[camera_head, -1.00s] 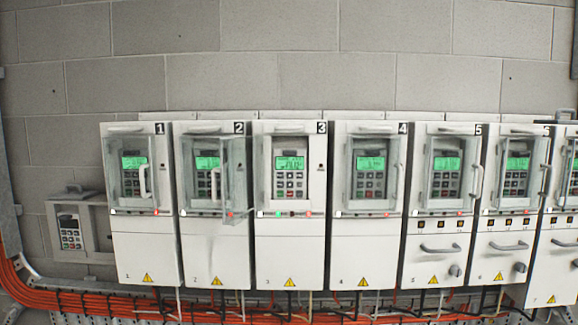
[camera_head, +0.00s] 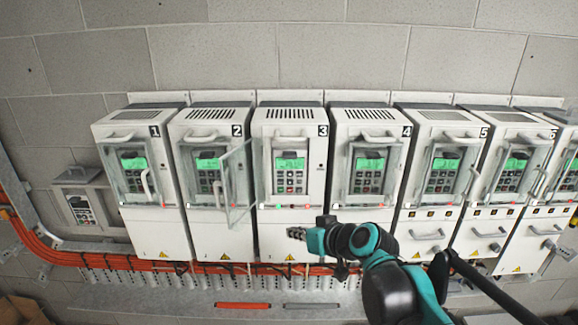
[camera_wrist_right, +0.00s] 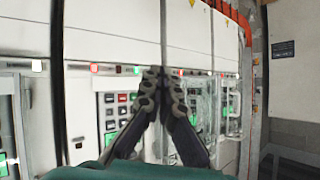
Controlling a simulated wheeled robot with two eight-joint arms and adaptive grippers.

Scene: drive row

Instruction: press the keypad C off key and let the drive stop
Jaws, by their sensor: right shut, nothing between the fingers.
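Numbered drive cabinets hang in a row on the wall, each with a keypad and a lit green display. Cabinet 3 (camera_head: 292,213) has its keypad (camera_head: 290,181) in a recess with no cover visible across it. Green and red lamps glow below that keypad. I cannot read a letter C or pick out an off key for sure. My right gripper (camera_head: 298,233) is shut and empty, in front of cabinet 3's lower panel, below its keypad. In the right wrist view its fingertips (camera_wrist_right: 160,72) meet beside a keypad (camera_wrist_right: 118,110) with some red keys. My left gripper is not in view.
Cabinet 2's clear cover (camera_head: 238,187) stands swung out toward cabinet 3. Cabinet 4 has a closed clear cover (camera_head: 369,172). A separate keypad box (camera_head: 82,207) is at far left. Orange cables (camera_head: 80,260) run below the cabinets, above a metal tray with a red bar (camera_head: 243,305).

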